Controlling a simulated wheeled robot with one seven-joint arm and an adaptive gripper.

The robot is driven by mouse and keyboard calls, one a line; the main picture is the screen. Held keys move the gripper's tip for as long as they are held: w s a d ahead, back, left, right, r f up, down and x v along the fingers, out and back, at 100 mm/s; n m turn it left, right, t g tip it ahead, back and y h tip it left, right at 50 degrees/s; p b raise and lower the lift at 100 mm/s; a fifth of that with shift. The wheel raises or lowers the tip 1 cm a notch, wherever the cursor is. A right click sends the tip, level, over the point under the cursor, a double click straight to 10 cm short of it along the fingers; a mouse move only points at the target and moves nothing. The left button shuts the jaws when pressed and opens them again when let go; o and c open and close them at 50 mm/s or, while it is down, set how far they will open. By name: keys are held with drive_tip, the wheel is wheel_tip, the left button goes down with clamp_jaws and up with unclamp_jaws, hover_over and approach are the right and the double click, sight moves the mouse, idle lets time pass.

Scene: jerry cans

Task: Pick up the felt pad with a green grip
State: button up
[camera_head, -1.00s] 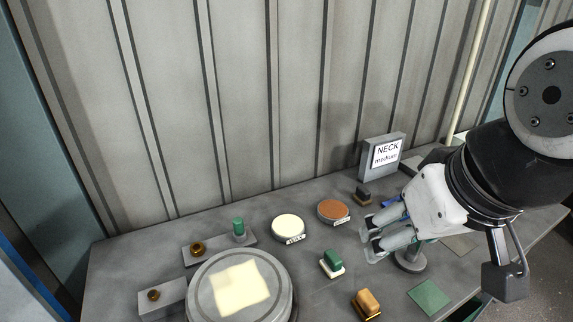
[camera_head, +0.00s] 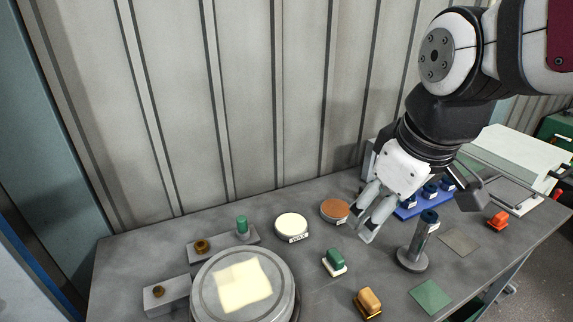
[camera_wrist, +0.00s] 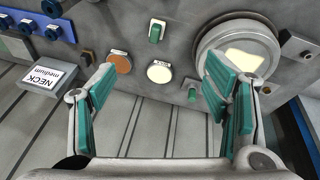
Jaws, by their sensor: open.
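The felt pad with a green grip (camera_head: 334,262) stands on the grey table (camera_head: 215,222), its white felt downward. In the wrist view the green-gripped pad (camera_wrist: 156,31) is at the top middle, beyond and roughly between my fingertips. My gripper (camera_head: 364,226) is open and empty, above the table, behind and to the right of the pad in the head view. In the wrist view my gripper (camera_wrist: 160,76) shows both fingers spread wide with nothing between their pads.
An orange-brown pad (camera_head: 368,302) stands nearer the front. A white disc (camera_head: 291,226) and a brown disc (camera_head: 334,210) lie behind. A large round plate (camera_head: 205,293) is at left. A post with a blue top (camera_head: 415,250) stands right.

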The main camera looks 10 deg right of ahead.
drive_tip(key=w+f+n+g, duration=0.2)
drive_tip(key=w+f+n, duration=0.3)
drive_tip(key=w+n, duration=0.25)
drive_tip(key=n+g+p, duration=0.2)
drive_tip(key=n, duration=0.6)
approach(336, 255)
wheel_tip(336, 255, down, 5)
drive_tip(key=shift+w+d+f, duration=0.1)
drive_tip(key=shift+f, duration=0.1)
drive_tip(key=shift+f+p, duration=0.8)
drive_tip(key=shift+f, duration=1.85)
drive_tip(key=shift+c, duration=0.6)
drive_tip(key=c, duration=1.3)
drive_tip(key=shift+c, duration=0.2)
